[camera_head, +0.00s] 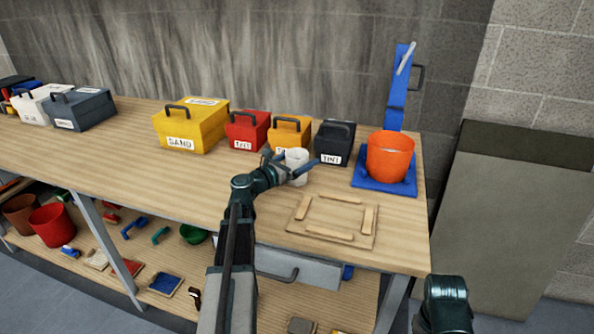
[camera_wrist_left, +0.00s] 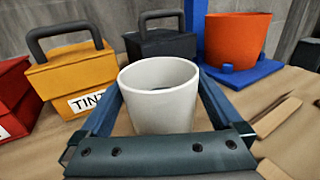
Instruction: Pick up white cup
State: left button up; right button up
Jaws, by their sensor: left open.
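The white cup (camera_head: 296,159) stands upright on the wooden workbench, in front of the orange and dark tint boxes. In the left wrist view the white cup (camera_wrist_left: 158,98) sits between the two blue fingers of my left gripper (camera_wrist_left: 160,105). My left gripper (camera_head: 291,168) is open around the cup, with one finger on each side. A gap shows beside the cup at the left finger; contact on the right side is hard to tell. My right gripper is not visible; only part of my right arm shows at the lower right.
An orange tint box (camera_head: 289,132), a dark tint box (camera_head: 335,142) and a red box (camera_head: 247,130) stand close behind the cup. An orange bucket (camera_head: 390,158) on a blue stand is to the right. A wooden frame (camera_head: 333,219) lies in front, near the bench edge.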

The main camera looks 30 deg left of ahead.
pick_arm(q)
jog(key=shift+w+d, duration=0.2)
jog(key=shift+w, duration=0.5)
jog(key=shift+c, duration=0.3)
jog(key=c, duration=1.4)
jog(key=shift+o, duration=0.2)
